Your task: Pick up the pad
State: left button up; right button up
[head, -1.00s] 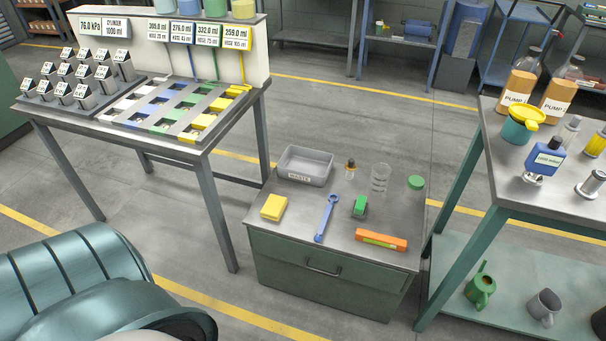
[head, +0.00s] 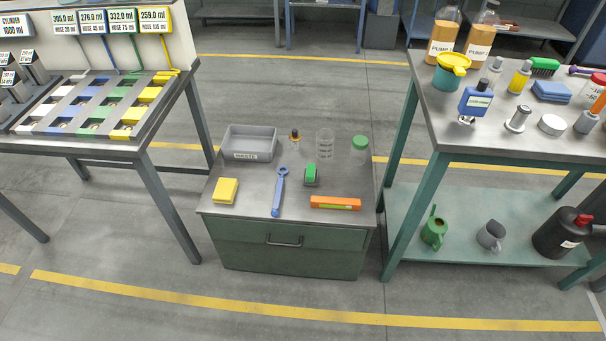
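A yellow block with a paler side, which looks like a pad (head: 226,191), lies flat at the front left of the low green cabinet's grey top (head: 245,207). A small green-topped piece with a dark base (head: 311,175) sits near the middle of the same top; I cannot tell whether it is a pad too. A blue wrench (head: 279,192) lies between them. Neither of my grippers is in view.
The cabinet top also holds a grey waste tray (head: 249,155), a dropper bottle (head: 295,136), a clear beaker (head: 324,144), a green lid (head: 360,143) and an orange level (head: 335,203). A sample table (head: 95,143) stands left, a cluttered workbench (head: 432,130) right. Floor in front is clear.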

aim_at(311, 173)
jog(key=i+l+u, duration=0.1)
jog(key=l, duration=0.4)
jog(key=i+l+u, duration=0.1)
jog(key=l, duration=0.4)
jog(key=i+l+u, duration=0.1)
jog(key=l, duration=0.4)
jog(key=i+l+u, duration=0.1)
jog(key=l, duration=0.4)
jog(key=i+l+u, duration=0.1)
jog(key=l, duration=0.45)
jog(key=i, duration=0.1)
